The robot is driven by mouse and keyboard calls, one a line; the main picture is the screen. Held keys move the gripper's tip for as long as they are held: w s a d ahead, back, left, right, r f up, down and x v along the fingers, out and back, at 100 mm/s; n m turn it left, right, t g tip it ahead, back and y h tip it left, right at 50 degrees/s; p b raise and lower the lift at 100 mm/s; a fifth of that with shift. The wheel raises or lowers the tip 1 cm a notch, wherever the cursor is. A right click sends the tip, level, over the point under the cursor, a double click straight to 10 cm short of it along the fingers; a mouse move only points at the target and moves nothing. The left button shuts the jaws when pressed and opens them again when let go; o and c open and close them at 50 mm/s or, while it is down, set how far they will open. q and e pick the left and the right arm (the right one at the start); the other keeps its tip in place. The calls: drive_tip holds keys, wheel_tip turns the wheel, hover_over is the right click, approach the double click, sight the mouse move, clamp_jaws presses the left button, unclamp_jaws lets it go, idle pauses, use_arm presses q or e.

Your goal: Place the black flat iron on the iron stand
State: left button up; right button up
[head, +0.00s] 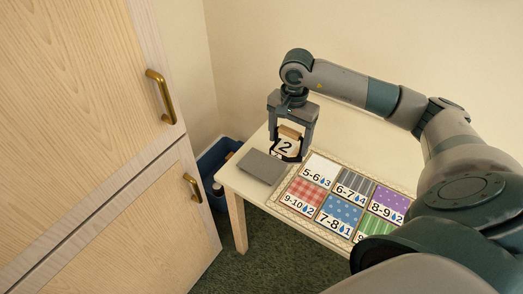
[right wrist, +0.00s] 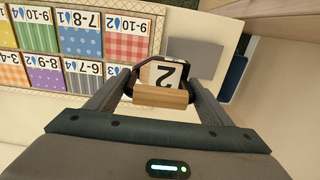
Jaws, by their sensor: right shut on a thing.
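The black flat iron (head: 285,147) has a wooden handle and a pale face marked "2". My right gripper (head: 291,143) is shut on its handle, near the far left corner of the patterned mat. The iron also shows in the right wrist view (right wrist: 165,74), with the handle across the jaws. I cannot tell whether the iron touches the table. A flat grey plate, which looks like the iron stand (head: 262,167), lies on the table's left end, just left of the iron and nearer the front. It is bare, and shows in the right wrist view (right wrist: 195,61). My left gripper is not in view.
The mat (head: 292,202) with several patterned, numbered squares covers the table (head: 231,174) right of the plate. A blue bin (head: 207,164) with things in it stands beyond the table's left edge. A wooden cabinet (head: 90,110) with brass handles stands at left. A wall is behind the table.

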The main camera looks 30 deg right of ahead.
drive_tip(key=w+a+f+p, duration=0.3)
drive_tip(key=w+a+f, duration=0.1)
drive_tip(key=w, duration=0.4)
drive_tip(key=shift+a+f, duration=0.15)
drive_tip(key=shift+f, duration=0.5)
drive_tip(key=shift+f+p, duration=1.1)
drive_tip(key=shift+f, duration=0.9)
drive_tip(key=shift+f, duration=0.1)
